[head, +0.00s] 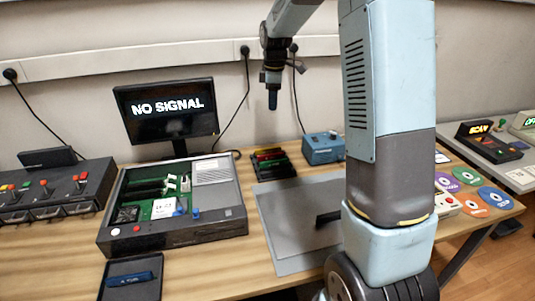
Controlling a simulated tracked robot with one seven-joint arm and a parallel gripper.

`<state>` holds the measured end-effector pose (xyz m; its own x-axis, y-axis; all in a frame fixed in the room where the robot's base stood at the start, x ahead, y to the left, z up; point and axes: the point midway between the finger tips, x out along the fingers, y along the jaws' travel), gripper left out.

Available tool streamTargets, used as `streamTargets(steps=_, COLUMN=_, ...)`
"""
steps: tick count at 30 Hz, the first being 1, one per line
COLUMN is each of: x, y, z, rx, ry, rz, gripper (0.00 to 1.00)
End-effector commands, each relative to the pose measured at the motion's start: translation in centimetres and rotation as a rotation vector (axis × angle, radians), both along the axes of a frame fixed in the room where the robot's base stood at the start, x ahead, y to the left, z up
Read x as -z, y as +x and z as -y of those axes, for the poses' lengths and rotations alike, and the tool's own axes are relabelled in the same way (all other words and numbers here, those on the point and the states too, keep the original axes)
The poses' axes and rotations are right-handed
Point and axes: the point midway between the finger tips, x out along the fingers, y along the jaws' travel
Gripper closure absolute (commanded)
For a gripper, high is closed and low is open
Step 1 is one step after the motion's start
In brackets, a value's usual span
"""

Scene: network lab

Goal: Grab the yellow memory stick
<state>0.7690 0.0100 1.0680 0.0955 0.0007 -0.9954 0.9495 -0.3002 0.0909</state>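A dark rack (274,172) with several thin coloured sticks stands at the back middle of the table. I make out red and green sticks and a yellowish one (267,152) at the rear; they are small and close together, so its colour is not certain. My gripper (272,104) hangs fingers down in the air, in front of the wall and above the rack in the picture. It appears apart from everything. I see it edge on, so the gap between its fingers does not show.
An open computer case (225,222) with a green board stands left of a grey mat (275,228). A monitor (168,108) reads "NO SIGNAL". A blue box (322,150) stands right of the rack. A dark tray (113,290) holds a blue stick (131,279). Discs lie at right.

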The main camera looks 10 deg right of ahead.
Motion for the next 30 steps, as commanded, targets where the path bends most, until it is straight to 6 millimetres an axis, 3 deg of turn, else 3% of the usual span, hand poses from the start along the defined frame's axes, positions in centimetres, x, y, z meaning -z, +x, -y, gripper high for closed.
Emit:
streamTargets(steps=3, x=3.6, y=3.0, z=-0.2, rx=-0.107, ry=-0.008, rz=-0.039, gripper=0.61)
streamTargets(steps=10, x=8.3, y=6.4, z=-0.4, rx=-0.259, ry=-0.014, rz=-0.083, gripper=0.61)
streamTargets(steps=17, x=10.4, y=7.3, z=-0.5, rx=-0.308, ry=-0.015, rz=-0.097, gripper=0.61)
streamTargets(steps=30, x=17.3, y=7.2, z=-0.4, rx=-0.307, ry=-0.015, rz=-0.098, gripper=0.61)
